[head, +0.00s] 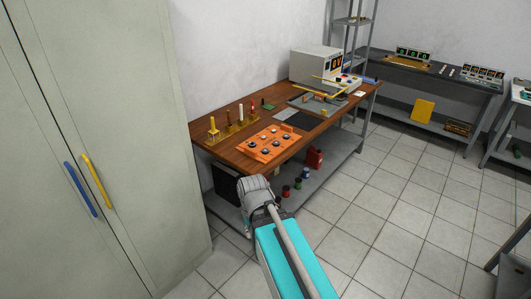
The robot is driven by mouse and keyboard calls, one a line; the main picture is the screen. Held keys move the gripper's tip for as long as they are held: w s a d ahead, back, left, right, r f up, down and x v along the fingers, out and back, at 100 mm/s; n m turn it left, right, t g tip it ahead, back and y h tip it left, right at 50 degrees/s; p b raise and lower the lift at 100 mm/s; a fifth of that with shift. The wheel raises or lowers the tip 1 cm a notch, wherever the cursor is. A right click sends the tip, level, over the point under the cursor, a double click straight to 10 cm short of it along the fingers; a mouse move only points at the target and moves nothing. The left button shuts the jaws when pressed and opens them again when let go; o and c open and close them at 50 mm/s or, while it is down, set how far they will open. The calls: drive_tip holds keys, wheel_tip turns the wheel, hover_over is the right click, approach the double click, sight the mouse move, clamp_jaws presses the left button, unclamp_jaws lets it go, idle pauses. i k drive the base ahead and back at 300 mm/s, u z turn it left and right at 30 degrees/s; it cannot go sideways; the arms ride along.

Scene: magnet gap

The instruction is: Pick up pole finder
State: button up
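No object can be identified with certainty as the pole finder. Several small upright tools stand in a yellowish rack (232,130) at the left end of the wooden workbench (228,153). They include a yellow one (212,125), a white one (241,113) and a red one (252,108), too small to tell apart by kind. My arm reaches up from the bottom centre, with a grey joint in front of the bench's near edge. No gripper fingers show.
An orange plate (268,146) with several dark round knobs lies on the bench front. A dark mat (284,117), a grey tray and a boxy instrument (315,63) sit farther right. A tall cabinet (130,60) stands close on the left.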

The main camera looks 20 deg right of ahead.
sight(214, 131)
drive_tip(key=k, duration=1.35)
drive_tip(key=z, duration=0.15)
drive_tip(key=i, duration=0.45)
drive_tip(key=z, duration=0.65)
drive_tip(key=i, duration=0.85)
drive_tip(key=z, duration=0.55)
drive_tip(key=i, duration=1.6)
drive_tip(key=u, duration=0.1)
